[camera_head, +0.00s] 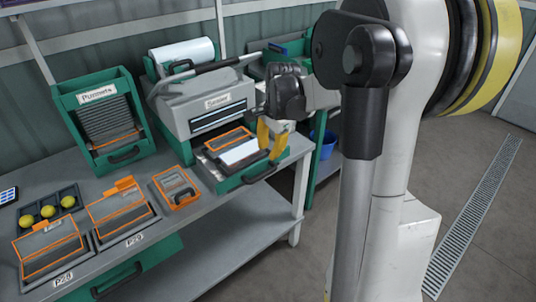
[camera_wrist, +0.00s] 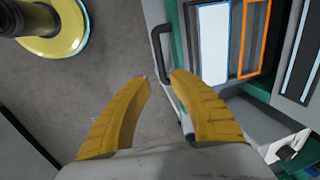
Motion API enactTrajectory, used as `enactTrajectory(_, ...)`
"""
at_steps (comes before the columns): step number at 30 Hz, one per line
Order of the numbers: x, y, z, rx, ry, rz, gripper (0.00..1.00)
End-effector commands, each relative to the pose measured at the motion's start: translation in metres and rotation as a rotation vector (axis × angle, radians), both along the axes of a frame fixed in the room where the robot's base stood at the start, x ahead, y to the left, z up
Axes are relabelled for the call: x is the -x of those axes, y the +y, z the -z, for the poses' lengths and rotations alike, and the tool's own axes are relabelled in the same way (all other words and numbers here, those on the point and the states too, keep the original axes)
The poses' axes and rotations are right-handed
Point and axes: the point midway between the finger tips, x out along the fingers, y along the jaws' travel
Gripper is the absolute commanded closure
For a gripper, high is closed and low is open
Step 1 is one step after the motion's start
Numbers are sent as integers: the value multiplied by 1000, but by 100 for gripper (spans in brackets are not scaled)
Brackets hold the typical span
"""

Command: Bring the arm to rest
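My gripper (camera_head: 271,139) has yellow fingers and hangs beside the front right corner of the sealer's pulled-out tray. In the wrist view my gripper (camera_wrist: 160,75) has its two fingers apart with nothing between them. The floor and the edge of a black handle show beyond the fingertips. My arm comes in from the right in the head view and hides part of the back of the room.
A grey sealer (camera_head: 212,104) stands on the bench (camera_head: 262,196), with its tray (camera_head: 221,184) out. A punnet dispenser (camera_head: 103,119), an orange-edged device (camera_head: 177,187), two orange-edged trays and a holder with yellow tomatoes (camera_head: 47,210) stand left. Open floor (camera_head: 470,150) lies right.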

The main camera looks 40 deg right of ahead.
Motion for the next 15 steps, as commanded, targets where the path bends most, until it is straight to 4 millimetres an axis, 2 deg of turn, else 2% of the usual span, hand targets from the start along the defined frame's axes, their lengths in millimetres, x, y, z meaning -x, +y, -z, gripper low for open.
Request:
enactTrajectory(12, 0, 0, 0, 0, 0, 0, 75)
enactTrajectory(15, 1, 5, -3, 7, -4, -21, 75)
